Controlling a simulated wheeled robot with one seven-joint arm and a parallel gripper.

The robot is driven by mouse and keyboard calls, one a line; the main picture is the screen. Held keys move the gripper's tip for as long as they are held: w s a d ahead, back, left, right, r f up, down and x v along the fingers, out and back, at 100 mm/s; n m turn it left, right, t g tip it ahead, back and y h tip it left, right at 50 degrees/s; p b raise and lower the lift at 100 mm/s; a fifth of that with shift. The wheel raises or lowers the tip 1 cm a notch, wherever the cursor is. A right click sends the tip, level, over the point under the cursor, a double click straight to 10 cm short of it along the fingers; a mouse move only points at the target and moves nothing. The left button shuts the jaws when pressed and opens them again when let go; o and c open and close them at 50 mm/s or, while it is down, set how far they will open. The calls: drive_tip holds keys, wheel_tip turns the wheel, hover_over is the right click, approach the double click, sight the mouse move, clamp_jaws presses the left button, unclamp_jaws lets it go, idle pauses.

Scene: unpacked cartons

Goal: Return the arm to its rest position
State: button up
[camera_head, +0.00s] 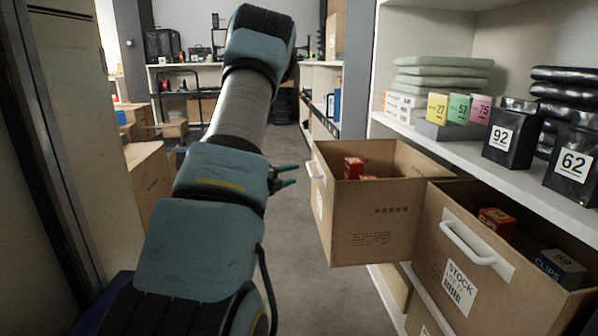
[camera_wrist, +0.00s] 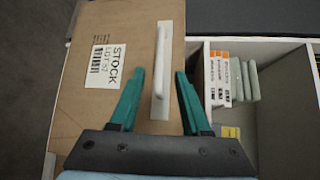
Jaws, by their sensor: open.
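My arm (camera_head: 240,110) rises through the left-middle of the head view, bent at the top. My gripper (camera_head: 296,175) shows partly behind it, its green fingers pointing right toward the pulled-out carton (camera_head: 375,222). In the wrist view, my gripper (camera_wrist: 160,74) has its two green fingers spread apart with nothing held. The white handle (camera_wrist: 164,65) of the carton front (camera_wrist: 88,115) appears between them. The fingers seem close to the handle, but I cannot tell the exact gap. The gripper's base is hidden behind the arm in the head view.
The pulled-out carton holds red boxes (camera_head: 353,167). A second carton (camera_head: 468,255) with a white handle stands nearer at right. A shelf (camera_head: 510,162) above bears black numbered bins and folded green cloths. A door frame (camera_head: 55,150) is at left; the aisle floor (camera_head: 290,240) is clear.

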drive_tip(key=shift+s+a, duration=0.25)
drive_tip(key=shift+s, duration=0.1)
